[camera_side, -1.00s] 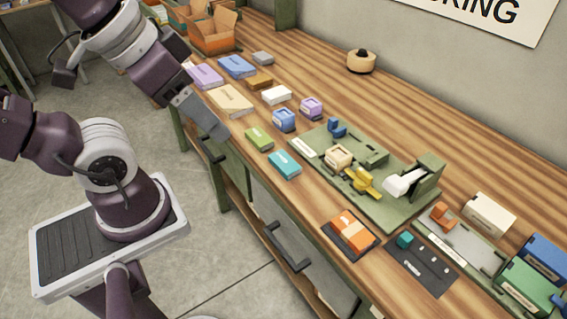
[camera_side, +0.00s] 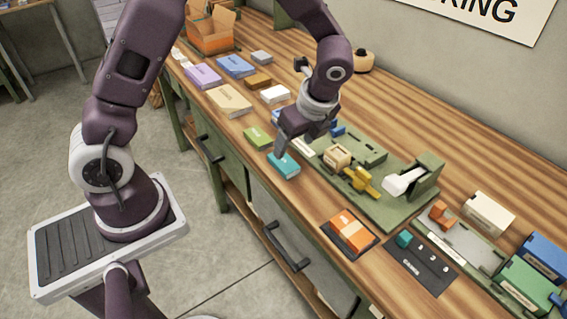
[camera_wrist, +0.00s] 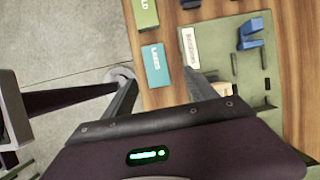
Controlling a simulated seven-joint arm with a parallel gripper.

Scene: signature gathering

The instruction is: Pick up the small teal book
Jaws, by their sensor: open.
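The small teal book (camera_side: 287,170) lies flat near the front edge of the wooden bench. In the wrist view the teal book (camera_wrist: 155,66) shows its lettered face, just ahead of and between my finger tips. My gripper (camera_side: 281,153) is above the book in the side view, fingers pointing down and covering part of it. In the wrist view my gripper (camera_wrist: 160,77) is open, with one finger on each side and nothing held. From these views I cannot tell how high the tips are above the book.
A green book (camera_side: 257,138) lies close to the teal one, on its left. A green board (camera_side: 378,208) with raised fixtures and a white label stands close on the right. The bench's front edge, with drawer handles below, is near.

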